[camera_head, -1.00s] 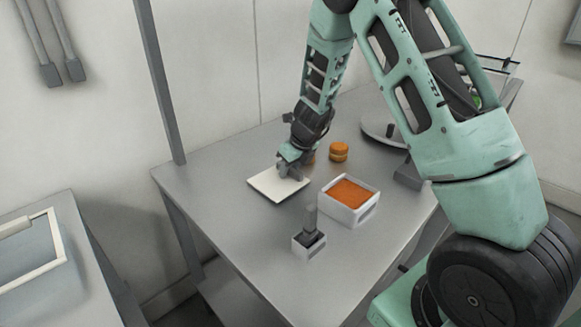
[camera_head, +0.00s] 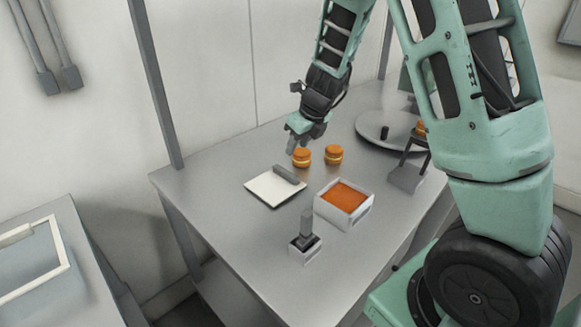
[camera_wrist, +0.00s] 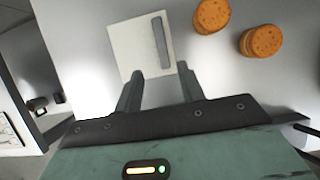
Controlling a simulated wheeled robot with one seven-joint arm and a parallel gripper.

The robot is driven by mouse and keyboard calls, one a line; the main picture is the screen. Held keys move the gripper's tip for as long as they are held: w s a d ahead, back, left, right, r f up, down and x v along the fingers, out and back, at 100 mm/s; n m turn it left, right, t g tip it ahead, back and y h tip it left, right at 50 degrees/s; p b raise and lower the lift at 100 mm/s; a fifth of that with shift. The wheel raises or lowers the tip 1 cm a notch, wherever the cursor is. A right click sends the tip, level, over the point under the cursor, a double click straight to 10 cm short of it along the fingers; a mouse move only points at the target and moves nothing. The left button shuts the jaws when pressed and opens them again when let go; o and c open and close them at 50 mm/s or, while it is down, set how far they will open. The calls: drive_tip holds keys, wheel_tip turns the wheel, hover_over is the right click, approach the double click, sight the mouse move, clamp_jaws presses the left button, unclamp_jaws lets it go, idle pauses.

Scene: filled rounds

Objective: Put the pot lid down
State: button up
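The pot lid (camera_head: 268,190), a flat white square with a dark grey bar handle, lies flat on the grey table. It also shows in the wrist view (camera_wrist: 132,48), beyond my fingertips. My gripper (camera_head: 300,146) is above the table behind the lid, apart from it. In the wrist view my gripper (camera_wrist: 160,69) has its two fingers spread with nothing between them. The white square pot (camera_head: 361,210), open on top, holds an orange filling and stands to the right of the lid.
Two orange filled rounds (camera_head: 302,157) (camera_head: 334,154) sit behind the lid. A round grey tray (camera_head: 372,124) is at the back right, with a dark stand (camera_head: 407,177) in front. A small white holder (camera_head: 305,256) with a dark-handled tool stands in front. Bare table lies left of it.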

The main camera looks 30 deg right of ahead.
drive_tip(key=s+a+r+n+g+y, duration=0.1)
drive_tip(key=s+a+r+n+g, duration=0.1)
drive_tip(key=s+a+n, duration=0.65)
drive_tip(key=s+a+r+n+g+y, duration=0.15)
drive_tip(key=s+a+n, duration=0.25)
drive_tip(key=a+n, duration=0.8)
drive_tip(key=s+a+n+h, duration=0.1)
drive_tip(key=s+a+n, duration=0.2)
drive_tip(key=s+n, duration=0.6)
drive_tip(key=s+a+r+n+g+h, duration=0.1)
drive_tip(key=s+a+n, duration=0.2)
drive_tip(key=s+n, duration=0.6)
drive_tip(key=n, duration=0.3)
drive_tip(key=shift+s+r+h, duration=0.25)
drive_tip(key=shift+s+h, duration=0.1)
drive_tip(key=shift+s, duration=0.05)
